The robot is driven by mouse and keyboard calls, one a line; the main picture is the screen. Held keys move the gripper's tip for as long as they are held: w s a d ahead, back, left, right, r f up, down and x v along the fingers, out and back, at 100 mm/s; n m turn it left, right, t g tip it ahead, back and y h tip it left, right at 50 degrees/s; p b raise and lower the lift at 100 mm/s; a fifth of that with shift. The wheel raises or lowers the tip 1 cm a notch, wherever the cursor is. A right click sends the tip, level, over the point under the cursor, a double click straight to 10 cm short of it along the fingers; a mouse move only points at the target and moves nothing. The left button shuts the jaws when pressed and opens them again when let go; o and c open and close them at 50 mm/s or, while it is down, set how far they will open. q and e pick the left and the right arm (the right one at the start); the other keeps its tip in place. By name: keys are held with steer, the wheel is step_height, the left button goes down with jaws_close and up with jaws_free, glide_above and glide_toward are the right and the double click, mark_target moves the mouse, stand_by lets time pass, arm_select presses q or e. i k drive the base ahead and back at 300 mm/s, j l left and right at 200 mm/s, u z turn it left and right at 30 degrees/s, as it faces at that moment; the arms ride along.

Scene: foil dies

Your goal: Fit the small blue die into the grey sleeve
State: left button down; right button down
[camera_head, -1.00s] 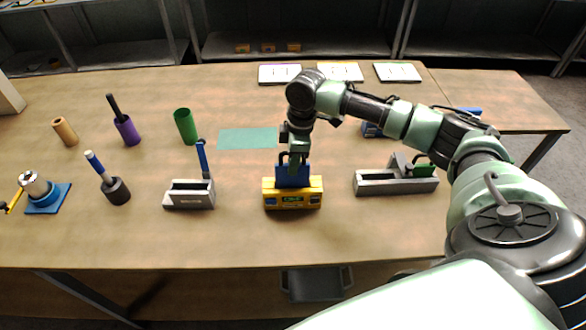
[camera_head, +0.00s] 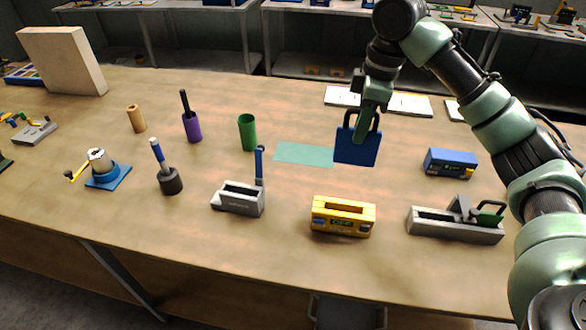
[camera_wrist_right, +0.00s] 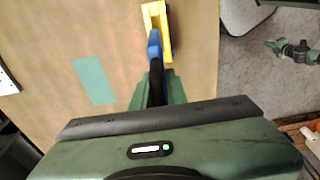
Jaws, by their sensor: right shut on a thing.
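A blue die (camera_head: 356,146), a flat plate with a dark loop handle, hangs upright from my right gripper (camera_head: 362,122), which is shut on its handle. It is in the air, apart from the blocks. In the right wrist view the gripper (camera_wrist_right: 158,88) holds the die (camera_wrist_right: 154,47), seen edge-on. A grey slotted block (camera_head: 238,203) with an upright blue lever stands to the left. I cannot tell which is the named sleeve. My left gripper is not in view.
A yellow block (camera_head: 343,222) with an empty slot stands below the die; a blue block (camera_head: 450,162) stands to its right. A teal mat (camera_head: 304,154) lies behind. Green (camera_head: 247,132) and purple (camera_head: 192,127) cups stand left. The table front edge is mostly clear.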

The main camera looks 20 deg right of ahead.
mark_target(244, 205)
steer(key=i+l+u, duration=0.2)
steer(key=u, duration=0.25)
steer(key=i+l+u, duration=0.1)
steer(key=l+u, duration=0.25)
steer(key=u, duration=0.15)
